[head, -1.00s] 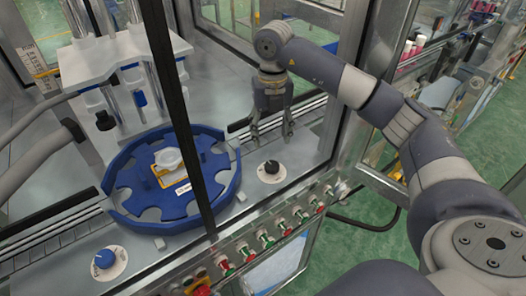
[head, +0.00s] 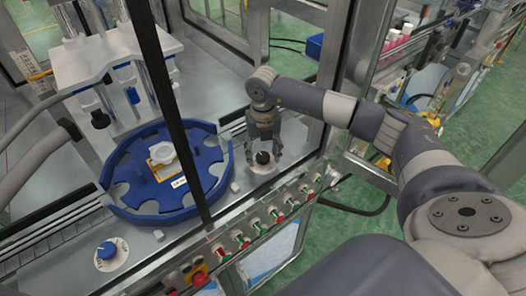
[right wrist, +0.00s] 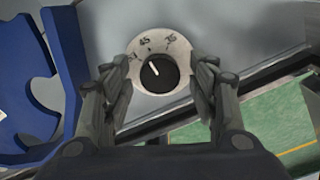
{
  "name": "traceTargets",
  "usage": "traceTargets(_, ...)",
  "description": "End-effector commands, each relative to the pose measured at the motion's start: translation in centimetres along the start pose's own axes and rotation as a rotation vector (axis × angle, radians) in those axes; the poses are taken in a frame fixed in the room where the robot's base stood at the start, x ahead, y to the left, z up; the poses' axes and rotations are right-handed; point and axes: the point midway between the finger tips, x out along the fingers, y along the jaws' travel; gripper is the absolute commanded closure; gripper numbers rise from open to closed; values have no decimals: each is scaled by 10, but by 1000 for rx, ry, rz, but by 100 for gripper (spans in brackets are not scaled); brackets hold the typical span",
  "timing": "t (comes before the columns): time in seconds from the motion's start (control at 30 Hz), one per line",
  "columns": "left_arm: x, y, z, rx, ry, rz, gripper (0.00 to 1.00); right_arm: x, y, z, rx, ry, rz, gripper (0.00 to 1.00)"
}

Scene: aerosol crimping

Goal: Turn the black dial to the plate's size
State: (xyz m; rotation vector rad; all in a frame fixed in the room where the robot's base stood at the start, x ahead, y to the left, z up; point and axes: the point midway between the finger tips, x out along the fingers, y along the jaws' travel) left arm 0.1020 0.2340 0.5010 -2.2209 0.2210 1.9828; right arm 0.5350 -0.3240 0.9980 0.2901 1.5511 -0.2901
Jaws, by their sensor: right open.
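The black dial (head: 263,157) sits on a round white scale on the machine's front ledge. My left gripper is out of view.
A blue dial (head: 106,250) sits on the ledge at the front left. A row of push buttons (head: 243,242) runs along the panel below. A dark upright frame bar (head: 170,100) crosses in front of the carrier.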

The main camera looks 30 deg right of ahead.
Motion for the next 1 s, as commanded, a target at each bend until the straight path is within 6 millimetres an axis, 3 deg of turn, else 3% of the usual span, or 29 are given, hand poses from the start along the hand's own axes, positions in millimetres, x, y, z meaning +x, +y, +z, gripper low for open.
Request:
traceTargets(0.07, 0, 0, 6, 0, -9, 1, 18, 0, 0, 0, 0, 0, 0, 48)
traceTargets(0.2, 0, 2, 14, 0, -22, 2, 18, 0, 0, 0, 0, 0, 0, 80)
traceTargets(0.27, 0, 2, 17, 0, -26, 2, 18, 0, 0, 0, 0, 0, 0, 90)
traceTargets(0.67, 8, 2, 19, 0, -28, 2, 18, 1, 0, 0, -52, 0, -1, 90)
traceTargets(1.0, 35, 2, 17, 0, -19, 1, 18, 3, 0, 0, -285, -1, 0, 90)
